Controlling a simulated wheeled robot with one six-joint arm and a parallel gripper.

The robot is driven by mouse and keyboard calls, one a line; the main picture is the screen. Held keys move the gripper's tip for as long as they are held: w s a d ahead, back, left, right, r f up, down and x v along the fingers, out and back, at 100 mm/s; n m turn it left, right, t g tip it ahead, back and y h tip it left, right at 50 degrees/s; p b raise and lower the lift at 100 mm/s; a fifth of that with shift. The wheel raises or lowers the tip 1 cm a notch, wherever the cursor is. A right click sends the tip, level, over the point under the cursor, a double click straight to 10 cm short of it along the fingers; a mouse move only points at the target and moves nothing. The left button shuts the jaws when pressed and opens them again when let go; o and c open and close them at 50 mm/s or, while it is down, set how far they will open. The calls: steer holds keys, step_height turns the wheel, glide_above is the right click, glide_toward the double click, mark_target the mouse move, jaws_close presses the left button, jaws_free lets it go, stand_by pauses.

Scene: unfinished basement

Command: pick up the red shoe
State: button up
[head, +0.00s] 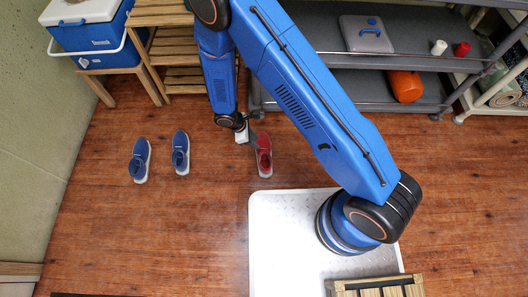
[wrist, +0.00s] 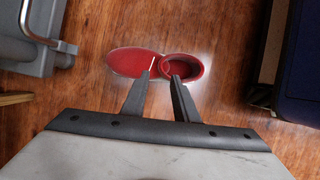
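The red shoe (head: 263,155) lies on the wooden floor, just right of my gripper (head: 243,138) in the head view. In the wrist view the red shoe (wrist: 133,62) lies crosswise, with its closed toe part to the left and its dark opening to the right. My gripper (wrist: 160,74) has its two fingers apart, with their tips over the near-middle part of the shoe. The right fingertip overlaps the edge of the opening. I cannot tell whether the fingers touch the shoe.
Two blue shoes (head: 180,153) stand to the left on the floor. A grey shelf unit (head: 345,92) with an orange roll (head: 404,86) is behind on the right. A wooden rack (head: 182,80) and a blue cooler (head: 90,28) are at the back left. Open floor lies left of the shoes.

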mark_target(264, 150)
steer(key=shift+x, duration=4.9)
steer(key=shift+w, duration=0.1)
jaws_close()
